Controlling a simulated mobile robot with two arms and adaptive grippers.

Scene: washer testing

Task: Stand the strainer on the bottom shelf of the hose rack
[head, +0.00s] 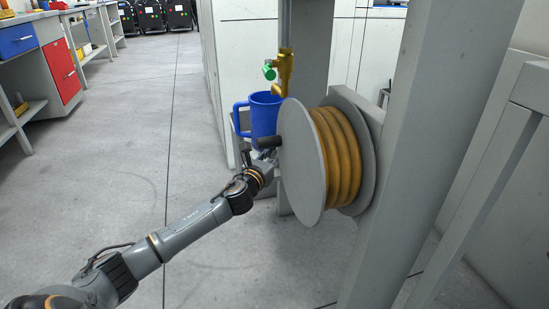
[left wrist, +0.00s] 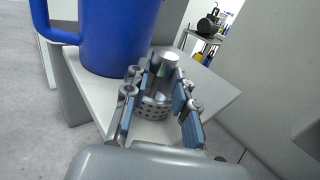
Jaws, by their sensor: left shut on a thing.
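The strainer (left wrist: 154,106) is a small silver metal piece with a perforated part and a smooth cylindrical end (left wrist: 168,66). It sits between the fingers of my left gripper (left wrist: 160,95), which is shut on it. Behind it in the left wrist view is a pale shelf (left wrist: 213,92) of the hose rack. I cannot tell whether the strainer touches this shelf. In the head view my left gripper (head: 262,158) is beside the hose reel, and the reel's disc hides part of it. The strainer cannot be made out there. My right gripper is not in view.
A blue mug (head: 262,115) stands on the shelf under a brass tap (head: 285,72) with a green handle. The grey hose reel (head: 300,165) with its orange hose (head: 338,155) and a grey post (head: 408,150) close off the right. The floor at left is clear.

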